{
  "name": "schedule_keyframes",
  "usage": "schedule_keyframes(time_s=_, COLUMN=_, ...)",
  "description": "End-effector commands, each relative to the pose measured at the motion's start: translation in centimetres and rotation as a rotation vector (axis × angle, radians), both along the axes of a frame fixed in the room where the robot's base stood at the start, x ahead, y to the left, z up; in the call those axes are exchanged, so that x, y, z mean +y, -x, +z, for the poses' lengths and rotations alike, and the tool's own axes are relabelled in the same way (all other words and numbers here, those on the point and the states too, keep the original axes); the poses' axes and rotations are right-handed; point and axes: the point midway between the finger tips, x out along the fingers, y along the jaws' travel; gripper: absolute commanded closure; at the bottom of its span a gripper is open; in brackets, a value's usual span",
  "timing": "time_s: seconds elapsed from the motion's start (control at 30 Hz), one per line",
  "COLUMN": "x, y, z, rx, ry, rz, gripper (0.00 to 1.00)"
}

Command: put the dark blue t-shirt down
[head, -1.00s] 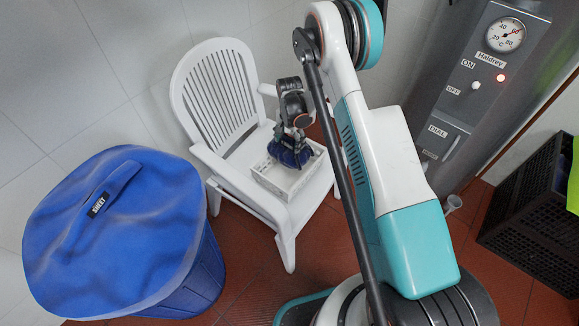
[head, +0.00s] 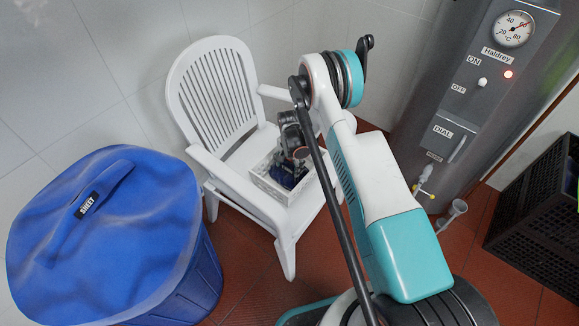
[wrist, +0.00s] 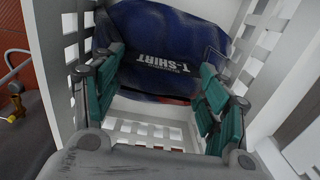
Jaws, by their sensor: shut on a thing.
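The dark blue t-shirt (wrist: 165,50) is a folded bundle with white "T-SHIRT" lettering in the wrist view. It lies within the walls of a white basket (wrist: 140,130); I cannot tell whether it touches the bottom. My gripper (wrist: 160,75) is shut on the t-shirt, its green-padded fingers on either side of it. In the head view my gripper (head: 294,160) points down into the basket (head: 262,182), and the t-shirt (head: 284,178) shows partly beneath it. The basket stands on the seat of a white plastic chair (head: 225,175).
A grey machine (head: 465,110) with a dial stands at the right. A black crate (head: 545,215) is at the far right. Tiled walls are behind the chair.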

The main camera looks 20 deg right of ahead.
Motion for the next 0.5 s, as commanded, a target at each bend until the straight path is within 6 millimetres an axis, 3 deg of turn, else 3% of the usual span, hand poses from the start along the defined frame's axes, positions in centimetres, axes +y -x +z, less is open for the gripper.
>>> schedule_keyframes(time_s=0.3, x=0.0, y=0.0, z=-0.13, rx=0.0, ry=0.0, rz=0.0, gripper=0.74)
schedule_keyframes(time_s=0.33, x=0.0, y=0.0, z=-0.16, rx=0.0, ry=0.0, rz=0.0, gripper=0.3)
schedule_keyframes(time_s=0.4, x=0.0, y=0.0, z=-0.12, rx=0.0, ry=0.0, rz=0.0, gripper=0.14)
schedule_keyframes(time_s=0.5, x=0.0, y=0.0, z=-0.12, rx=0.0, ry=0.0, rz=0.0, gripper=0.12)
